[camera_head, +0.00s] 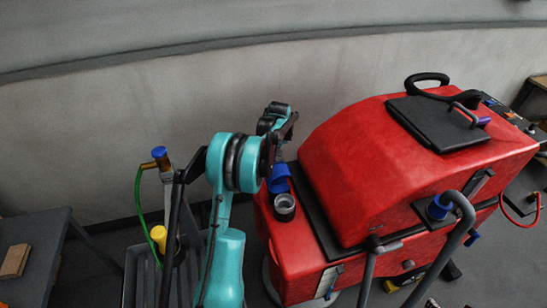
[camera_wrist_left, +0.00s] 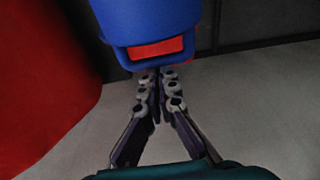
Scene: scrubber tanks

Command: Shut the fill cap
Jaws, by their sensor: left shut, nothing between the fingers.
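The fill cap (camera_head: 279,179) is blue and stands open, raised at the back of the round grey-rimmed fill opening (camera_head: 285,206) on the red scrubber. In the left wrist view the blue cap (camera_wrist_left: 152,22) fills the top middle, with red showing through a slot in its lower tab. My left gripper (camera_head: 280,158) is just behind and above the cap, its fingers pointing down at it. In the left wrist view its fingers (camera_wrist_left: 158,80) are together and empty, close to the cap's tab; I cannot tell whether they touch it. My right gripper is out of view.
The red scrubber body (camera_head: 360,165) rises right of the opening, with a black lid panel (camera_head: 440,122) on top. A grey bent tube (camera_head: 462,225) stands at the right front. A grey cart with a yellow-capped bottle (camera_head: 158,235) and green hose is left of my arm.

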